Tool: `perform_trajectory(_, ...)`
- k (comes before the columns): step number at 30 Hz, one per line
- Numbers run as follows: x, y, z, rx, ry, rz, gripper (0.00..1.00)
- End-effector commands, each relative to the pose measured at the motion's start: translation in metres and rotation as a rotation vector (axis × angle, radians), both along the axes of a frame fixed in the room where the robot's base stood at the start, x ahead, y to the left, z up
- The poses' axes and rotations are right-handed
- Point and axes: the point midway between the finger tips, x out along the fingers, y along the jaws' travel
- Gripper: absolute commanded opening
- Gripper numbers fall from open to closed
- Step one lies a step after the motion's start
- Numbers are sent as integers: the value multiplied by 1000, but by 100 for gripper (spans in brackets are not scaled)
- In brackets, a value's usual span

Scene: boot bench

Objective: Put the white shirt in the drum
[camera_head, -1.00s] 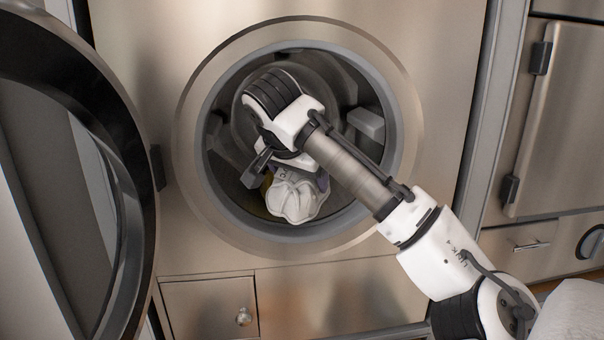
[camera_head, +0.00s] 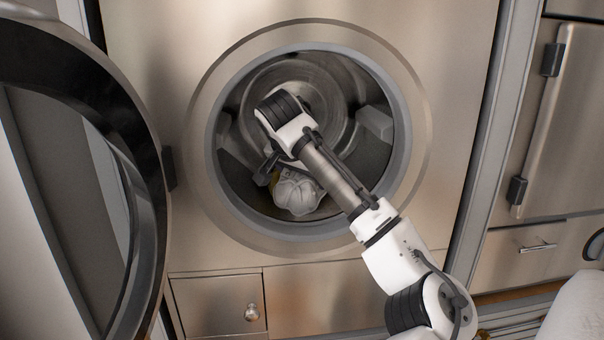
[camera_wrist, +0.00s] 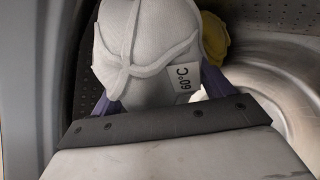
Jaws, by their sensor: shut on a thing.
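The white shirt (camera_head: 298,196) is a bunched bundle inside the drum (camera_head: 328,95), low in its opening. In the wrist view the shirt (camera_wrist: 145,40) fills the upper middle, with a "60°C" tag on its right side. My gripper (camera_wrist: 160,95) reaches into the drum and is shut on the shirt, with purple finger parts on both sides of it. In the head view my wrist hides most of the fingers. I cannot tell whether the shirt touches the drum's floor.
A yellow item (camera_wrist: 215,38) lies in the drum beside the shirt, partly hidden. The round door (camera_head: 150,200) stands open at the left. The metal rim (camera_head: 415,150) surrounds the opening close to my arm. A small drawer (camera_head: 215,305) is below.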

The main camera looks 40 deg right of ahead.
Motion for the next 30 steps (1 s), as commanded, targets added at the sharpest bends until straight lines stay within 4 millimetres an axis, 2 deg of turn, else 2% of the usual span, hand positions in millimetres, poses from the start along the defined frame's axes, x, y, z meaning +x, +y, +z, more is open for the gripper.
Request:
perform_trajectory(2,0,0,0,-1,0,0,51)
perform_trajectory(3,0,0,0,-1,0,0,85)
perform_trajectory(7,0,0,0,0,0,0,100)
perform_trajectory(14,-1,1,0,1,0,0,100)
perform_trajectory(20,-7,11,15,0,-2,1,100)
perform_trajectory(24,-18,28,39,-1,-4,2,100)
perform_trajectory(27,-33,49,34,-2,-2,4,100)
perform_trajectory(30,-50,68,39,-10,-2,-2,100)
